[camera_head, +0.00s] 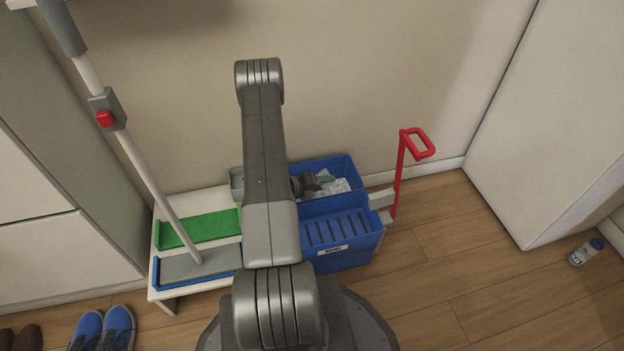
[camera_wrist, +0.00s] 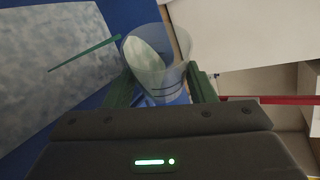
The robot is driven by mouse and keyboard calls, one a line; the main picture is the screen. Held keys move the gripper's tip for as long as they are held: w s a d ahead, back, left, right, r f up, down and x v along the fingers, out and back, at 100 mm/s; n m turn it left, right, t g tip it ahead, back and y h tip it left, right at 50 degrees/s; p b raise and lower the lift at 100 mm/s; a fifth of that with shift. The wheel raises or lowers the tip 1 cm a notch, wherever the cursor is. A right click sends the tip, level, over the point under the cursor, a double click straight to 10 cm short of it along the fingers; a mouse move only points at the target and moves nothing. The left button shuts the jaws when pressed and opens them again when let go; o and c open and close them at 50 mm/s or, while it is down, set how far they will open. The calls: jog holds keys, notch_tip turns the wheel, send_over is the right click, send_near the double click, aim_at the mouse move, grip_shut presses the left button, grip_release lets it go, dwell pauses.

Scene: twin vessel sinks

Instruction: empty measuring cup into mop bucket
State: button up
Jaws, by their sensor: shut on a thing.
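The blue mop bucket (camera_head: 372,232) stands on the floor in the head view. Its slotted part is at the front and its open part, with pale, mottled contents, is behind. My gripper (camera_head: 322,181) is low over the open part, partly hidden by my arm. In the wrist view my gripper (camera_wrist: 162,84) has its green fingers shut on a clear measuring cup (camera_wrist: 158,60) with dark marking lines. The bucket's pale contents (camera_wrist: 45,60) fill the left of that view. I cannot tell whether the cup holds anything, nor its exact tilt. The cup is hard to make out in the head view.
A red handle (camera_head: 398,180) rises at the bucket's right. A low white bench (camera_head: 166,296) with green and blue-grey mop pads stands at left, with a mop pole (camera_head: 150,180) leaning above. Blue shoes (camera_head: 103,331) are at front left; floor at right is mostly clear.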

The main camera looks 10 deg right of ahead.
jog(key=shift+w+r+n+h+p, duration=0.1)
jog(key=shift+r+n+h+p, duration=0.25)
jog(key=shift+n+p, duration=0.25)
dwell(0.7)
jog(key=shift+w+a+r+n+g+h, duration=0.3)
jog(key=shift+w+a+n+g, duration=0.15)
jog(key=shift+w+g, duration=0.2)
dwell(0.7)
jog(key=shift+w+f+n+h+b, duration=0.15)
jog(key=shift+f+n+h+b, duration=0.2)
jog(key=shift+n+b, duration=0.45)
dwell(0.5)
